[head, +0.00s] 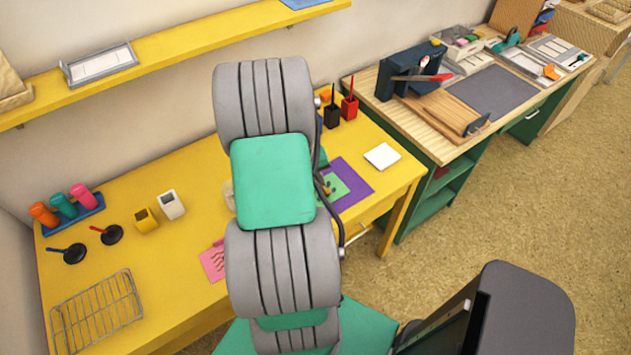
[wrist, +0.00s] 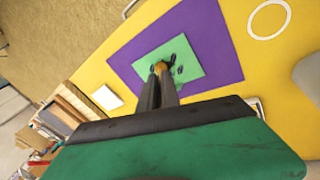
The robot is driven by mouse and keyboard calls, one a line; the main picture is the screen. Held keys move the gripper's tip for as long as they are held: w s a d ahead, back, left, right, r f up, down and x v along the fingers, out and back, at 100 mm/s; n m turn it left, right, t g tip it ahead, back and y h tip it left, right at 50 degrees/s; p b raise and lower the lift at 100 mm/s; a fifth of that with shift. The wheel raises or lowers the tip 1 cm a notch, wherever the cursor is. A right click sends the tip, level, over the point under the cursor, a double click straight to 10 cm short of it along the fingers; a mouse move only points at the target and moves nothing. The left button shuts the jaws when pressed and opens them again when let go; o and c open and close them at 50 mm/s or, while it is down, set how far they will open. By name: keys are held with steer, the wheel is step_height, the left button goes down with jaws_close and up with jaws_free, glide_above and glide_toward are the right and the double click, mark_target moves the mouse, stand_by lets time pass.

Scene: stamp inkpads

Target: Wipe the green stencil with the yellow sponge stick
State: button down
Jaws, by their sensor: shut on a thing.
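The green stencil (wrist: 193,65) lies on a purple mat (wrist: 216,30) on the yellow table, with dark shapes or marks near its middle. In the head view, part of the stencil (head: 352,180) and mat (head: 362,178) shows to the right of my arm. My gripper (wrist: 160,76) is over the stencil, its two dark fingers close together and shut. A small yellow-orange piece (wrist: 160,66), which looks like the yellow sponge stick, shows at the fingertips. Most of it is hidden, and I cannot tell whether it touches the stencil. My arm covers the gripper in the head view.
A white square (head: 382,156) lies right of the mat. Black (head: 332,116) and red (head: 349,107) pots stand behind it. At left are a wire rack (head: 97,312), two dark round stamps, a blue tray of bottles (head: 75,214) and yellow and white cups. A pink sheet (head: 212,262) lies by my arm.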

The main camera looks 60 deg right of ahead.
steer(key=shift+s+d+r, duration=0.35)
steer(key=shift+d+r, duration=0.05)
steer(key=shift+d, duration=0.2)
stand_by(1.6)
steer(key=shift+w, duration=0.1)
steer(key=shift+w+d+b, duration=0.25)
steer(key=shift+w+d, duration=0.1)
steer(key=shift+w, duration=0.25)
steer(key=shift+w+d+b, duration=0.25)
steer(key=shift+w+d, duration=0.05)
steer(key=shift+w, duration=0.3)
steer(key=shift+f+b, duration=0.3)
steer(key=shift+f, duration=0.15)
steer(key=shift+a, duration=0.15)
